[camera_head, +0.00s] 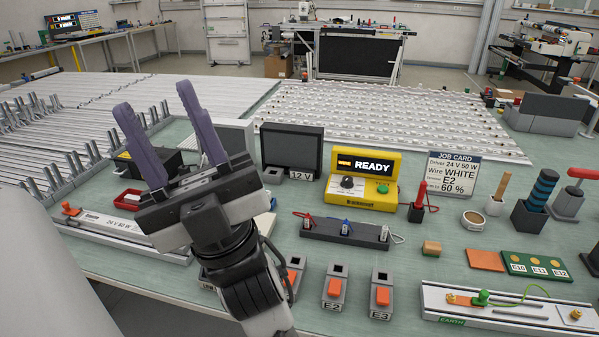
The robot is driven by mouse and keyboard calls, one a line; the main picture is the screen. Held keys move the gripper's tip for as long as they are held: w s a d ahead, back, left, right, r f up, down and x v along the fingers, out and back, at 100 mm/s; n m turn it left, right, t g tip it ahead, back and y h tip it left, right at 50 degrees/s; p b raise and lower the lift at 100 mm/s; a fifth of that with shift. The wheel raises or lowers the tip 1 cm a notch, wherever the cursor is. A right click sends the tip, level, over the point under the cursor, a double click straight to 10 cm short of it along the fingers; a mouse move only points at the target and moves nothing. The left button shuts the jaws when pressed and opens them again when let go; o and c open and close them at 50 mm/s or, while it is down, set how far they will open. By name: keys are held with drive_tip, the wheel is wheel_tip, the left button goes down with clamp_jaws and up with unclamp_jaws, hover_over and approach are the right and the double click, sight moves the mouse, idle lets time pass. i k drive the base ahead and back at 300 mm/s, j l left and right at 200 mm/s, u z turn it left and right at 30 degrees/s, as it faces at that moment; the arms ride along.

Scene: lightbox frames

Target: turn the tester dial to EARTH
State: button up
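The tester (365,207) is a yellow box standing on the green bench in the middle of the view. Its dark screen (362,165) reads READY, with small orange lettering at its left that looks like WIRE. The tester dial (347,183) is a dark round knob on its front, left of a green button (383,188). The dial's pointer and position labels are too small to read. My gripper (155,98) is raised at the left, its two purple fingers wide apart with nothing between them. It is well left of the tester and apart from it.
A dark screen box (292,148) marked 12 V stands left of the tester. A red-handled probe (418,200) and the job card (451,172) are to its right. A dark block with coloured leads (345,232) lies in front. An EARTH-labelled rail (510,308) is at front right.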

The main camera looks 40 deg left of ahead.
sight(347, 182)
drive_tip(key=i+l+u, duration=0.1)
drive_tip(key=u, duration=1.1)
